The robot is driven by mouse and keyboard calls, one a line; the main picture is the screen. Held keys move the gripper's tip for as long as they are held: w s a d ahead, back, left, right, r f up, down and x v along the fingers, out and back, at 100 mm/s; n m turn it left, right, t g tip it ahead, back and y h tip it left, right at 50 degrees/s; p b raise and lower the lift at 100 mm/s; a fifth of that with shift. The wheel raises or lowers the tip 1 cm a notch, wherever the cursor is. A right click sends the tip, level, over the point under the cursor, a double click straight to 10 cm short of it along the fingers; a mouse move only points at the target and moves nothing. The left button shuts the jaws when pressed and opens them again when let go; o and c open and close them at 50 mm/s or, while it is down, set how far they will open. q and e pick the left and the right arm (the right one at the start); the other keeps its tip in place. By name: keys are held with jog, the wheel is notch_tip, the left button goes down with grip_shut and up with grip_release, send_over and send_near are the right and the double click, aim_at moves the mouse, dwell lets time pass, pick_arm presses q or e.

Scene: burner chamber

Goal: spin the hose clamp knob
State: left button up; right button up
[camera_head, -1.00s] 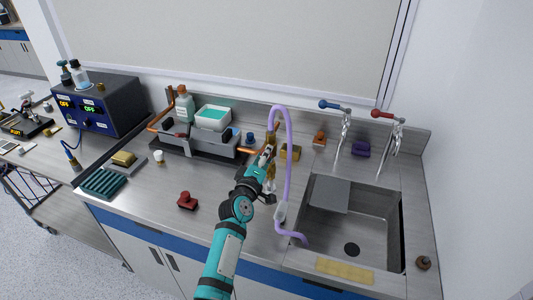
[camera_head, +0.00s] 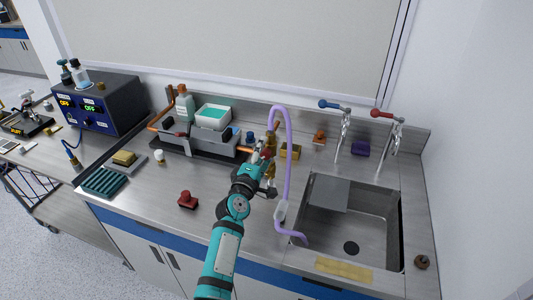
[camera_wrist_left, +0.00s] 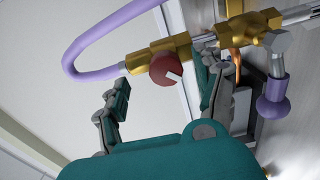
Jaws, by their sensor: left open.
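A round red knob (camera_wrist_left: 166,69) sits on a brass fitting (camera_wrist_left: 150,52) at the end of the purple hose (camera_wrist_left: 95,40) in the left wrist view. My left gripper (camera_wrist_left: 165,92) is open, its two fingers on either side of the knob. A gap shows between the knob and the left finger; contact at the right finger cannot be told. In the head view the red knob (camera_head: 266,153) shows at the tip of my left gripper (camera_head: 262,160), beside the purple hose (camera_head: 288,150). A pale grey piece (camera_head: 281,211) is on the hose lower down. My right gripper is out of view.
The sink (camera_head: 385,215) lies to the right, with blue-handled (camera_head: 331,105) and red-handled (camera_head: 383,115) taps behind it. A brass block (camera_head: 290,151) stands close by.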

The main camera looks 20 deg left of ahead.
aim_at(266, 157)
pick_arm(q)
jog(key=s, duration=0.2)
jog(key=s+d+f+p, duration=0.1)
jog(key=s, duration=0.1)
jog(key=shift+s, duration=0.1)
jog(key=shift+s+a, duration=0.2)
jog(key=shift+s, duration=0.6)
jog(key=shift+w, duration=0.1)
